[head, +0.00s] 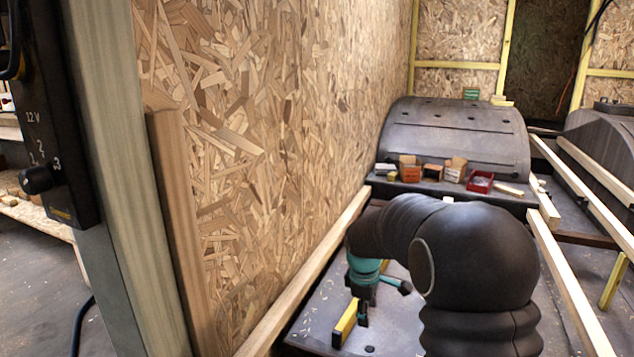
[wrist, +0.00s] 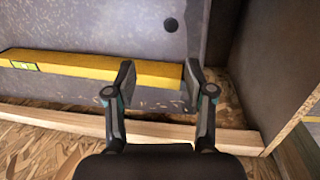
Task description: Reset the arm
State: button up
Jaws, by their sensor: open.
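My gripper (wrist: 158,82) is open in the wrist view, its two fingers apart. A yellow spirit level (wrist: 78,65) lies on the grey floor, and its right end reaches between my fingers. I cannot tell whether the fingers touch it. In the head view my dark arm (head: 470,255) bends down to the gripper (head: 352,322), which is beside the yellow level (head: 345,323) near the board wall. Part of the level is hidden behind my gripper and arm.
A chipboard wall (head: 250,130) stands close on the left, with a wooden batten (head: 310,270) along its foot. A wheel arch (head: 455,135) with small boxes (head: 455,168) before it is at the back. Long battens (head: 565,280) lie at the right.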

jog(key=s+d+r+m+t+p, duration=0.1)
jog(key=s+r+m, duration=0.3)
jog(key=s, duration=0.7)
jog(key=s+d+r+m+t+y+p, duration=0.1)
jog(key=s+r+m, duration=0.3)
jog(key=s+r, duration=0.4)
jog(key=s+d+r+m+t+p, duration=0.1)
jog(key=s+r+m, duration=0.4)
jog(key=s, duration=0.9)
jog(key=shift+d+r+t+p, duration=0.2)
jog(key=shift+r+t+p, duration=0.25)
jog(key=shift+t+p, duration=0.05)
